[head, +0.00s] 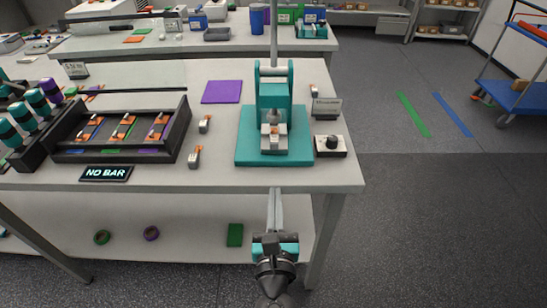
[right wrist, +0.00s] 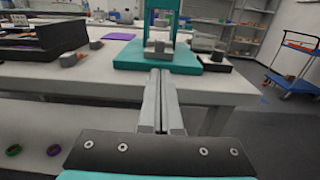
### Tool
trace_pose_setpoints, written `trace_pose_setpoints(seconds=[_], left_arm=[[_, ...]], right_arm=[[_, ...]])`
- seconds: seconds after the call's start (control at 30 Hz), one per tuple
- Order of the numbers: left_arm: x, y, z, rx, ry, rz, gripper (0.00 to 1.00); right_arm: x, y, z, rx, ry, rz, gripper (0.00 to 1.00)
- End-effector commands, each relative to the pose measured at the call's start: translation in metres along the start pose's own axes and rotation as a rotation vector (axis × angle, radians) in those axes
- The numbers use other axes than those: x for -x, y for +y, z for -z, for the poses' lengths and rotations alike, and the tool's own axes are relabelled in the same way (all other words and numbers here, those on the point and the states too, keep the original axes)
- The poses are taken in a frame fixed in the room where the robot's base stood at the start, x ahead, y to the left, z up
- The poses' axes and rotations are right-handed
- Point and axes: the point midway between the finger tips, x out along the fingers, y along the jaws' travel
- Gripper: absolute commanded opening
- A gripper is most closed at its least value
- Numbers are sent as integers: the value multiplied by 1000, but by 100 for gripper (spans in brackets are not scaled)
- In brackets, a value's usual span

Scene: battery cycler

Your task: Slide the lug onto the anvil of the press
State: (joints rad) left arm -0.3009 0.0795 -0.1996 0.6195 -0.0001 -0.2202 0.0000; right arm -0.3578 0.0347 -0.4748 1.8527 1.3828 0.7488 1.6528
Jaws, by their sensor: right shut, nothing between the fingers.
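The teal press (head: 273,92) stands on a teal base plate near the right end of the table, and it also shows in the right wrist view (right wrist: 160,22). Its grey anvil block (head: 274,146) sits low at the front with a small orange piece at it; I cannot tell whether that is a lug. Small grey pieces with orange parts, possibly lugs, stand left of the press, one nearer the front (head: 194,157) and one farther back (head: 204,124). My right gripper (head: 275,192) is shut and empty at the table's front edge, before the press. My left gripper is out of view.
A black tray (head: 177,146) with orange-tipped parts lies to the left, behind a "NO BAR" sign (head: 106,173). A small box with a black knob (head: 331,146) and a label stand (head: 326,108) are right of the press. A purple mat (head: 221,92) lies behind left.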

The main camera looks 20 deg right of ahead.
Motion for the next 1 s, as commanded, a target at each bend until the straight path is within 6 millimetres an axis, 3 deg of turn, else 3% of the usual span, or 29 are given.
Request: trace_pose_setpoints(seconds=[0.4, 0.6, 1.0], left_arm=[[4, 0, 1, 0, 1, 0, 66], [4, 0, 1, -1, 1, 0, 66], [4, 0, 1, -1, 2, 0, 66]], right_arm=[[-78, 1, -2, 4, -4, -1, 0], [-107, 0, -1, 6, -3, -1, 0], [-123, 0, 0, 5, -1, -1, 0]])
